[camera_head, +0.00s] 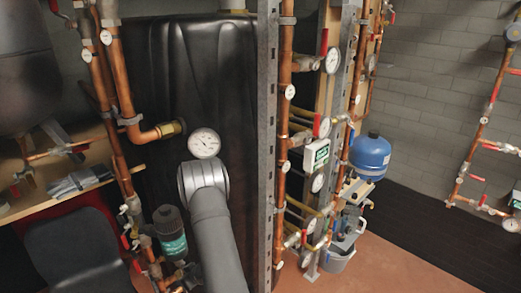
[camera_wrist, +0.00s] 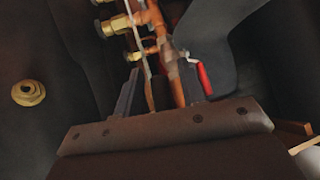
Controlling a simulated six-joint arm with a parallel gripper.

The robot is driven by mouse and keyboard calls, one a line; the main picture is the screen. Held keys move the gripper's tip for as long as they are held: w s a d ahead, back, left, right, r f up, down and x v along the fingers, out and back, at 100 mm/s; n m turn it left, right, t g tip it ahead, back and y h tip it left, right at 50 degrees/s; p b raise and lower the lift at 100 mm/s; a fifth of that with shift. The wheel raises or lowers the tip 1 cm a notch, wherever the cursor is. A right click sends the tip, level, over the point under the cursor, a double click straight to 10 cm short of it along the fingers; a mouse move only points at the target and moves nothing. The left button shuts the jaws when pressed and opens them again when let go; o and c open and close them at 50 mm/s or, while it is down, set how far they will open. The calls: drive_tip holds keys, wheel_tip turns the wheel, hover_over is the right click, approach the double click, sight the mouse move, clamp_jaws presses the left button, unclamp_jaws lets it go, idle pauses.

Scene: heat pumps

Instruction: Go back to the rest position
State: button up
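My gripper (camera_wrist: 158,78) shows in the wrist view with its two dark fingers apart and nothing visibly held between them. Copper pipes (camera_wrist: 158,45) with brass fittings show beyond and between the fingers. How far they are from the fingertips I cannot tell. In the head view my grey arm (camera_head: 212,235) rises from the bottom centre in front of a black tank. The gripper itself cannot be made out in the head view.
A red-handled valve (camera_wrist: 204,78) is near the right finger. A dial gauge (camera_head: 204,143) sits just above my arm on the black tank (camera_head: 215,60). A metal post (camera_head: 267,130) and copper pipes with gauges stand right of it. Open floor (camera_head: 400,262) lies lower right.

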drive_tip(key=shift+s+a+m+g+y, duration=0.35)
drive_tip(key=shift+a+m+g+y, duration=0.25)
drive_tip(key=shift+a+y, duration=0.25)
drive_tip(key=shift+d, duration=0.1)
idle(7.0)
